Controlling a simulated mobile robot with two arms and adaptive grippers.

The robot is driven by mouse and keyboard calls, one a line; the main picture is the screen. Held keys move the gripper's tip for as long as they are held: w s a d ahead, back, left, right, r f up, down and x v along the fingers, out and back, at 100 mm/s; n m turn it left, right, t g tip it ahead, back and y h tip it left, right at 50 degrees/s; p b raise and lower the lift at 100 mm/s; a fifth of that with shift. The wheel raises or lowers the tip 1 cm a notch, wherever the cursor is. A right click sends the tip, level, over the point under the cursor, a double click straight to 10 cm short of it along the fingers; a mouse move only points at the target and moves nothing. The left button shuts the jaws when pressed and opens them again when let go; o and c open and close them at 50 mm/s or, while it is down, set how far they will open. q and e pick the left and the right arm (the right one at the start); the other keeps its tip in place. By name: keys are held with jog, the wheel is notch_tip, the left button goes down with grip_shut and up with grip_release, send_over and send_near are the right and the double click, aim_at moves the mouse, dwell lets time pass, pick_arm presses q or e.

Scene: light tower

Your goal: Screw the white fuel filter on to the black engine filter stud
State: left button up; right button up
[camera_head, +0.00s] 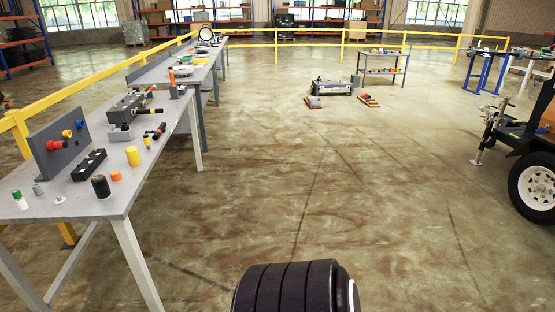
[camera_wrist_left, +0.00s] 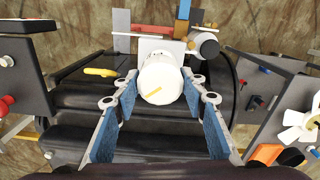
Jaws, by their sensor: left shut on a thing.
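In the left wrist view, my left gripper (camera_wrist_left: 159,88) is shut on the white fuel filter (camera_wrist_left: 152,79), with a blue-padded finger on each side. The filter is a white cylinder with its round end facing the camera and a short yellow mark on it. A light square block (camera_wrist_left: 174,47) shows just behind the filter. The black engine (camera_wrist_left: 80,140) spreads out below and to both sides. I cannot make out the engine filter stud, and I cannot tell whether the filter touches anything. My right gripper is in neither view.
In the wrist view, a white fan (camera_wrist_left: 303,125) and an orange opening (camera_wrist_left: 266,153) are at the right, and a yellow handle (camera_wrist_left: 101,72) is left of the filter. In the head view, a grey workbench (camera_head: 90,205) with several parts stands left. The middle floor is open; a trailer wheel (camera_head: 535,188) is right.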

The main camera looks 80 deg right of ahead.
pick_arm(q)
jog(key=o, duration=1.5)
jog(key=shift+f+m, duration=0.25)
jog(key=shift+m, duration=0.05)
jog(key=shift+c, duration=0.2)
jog(key=shift+r, duration=0.1)
notch_tip(320, 180, up, 12)
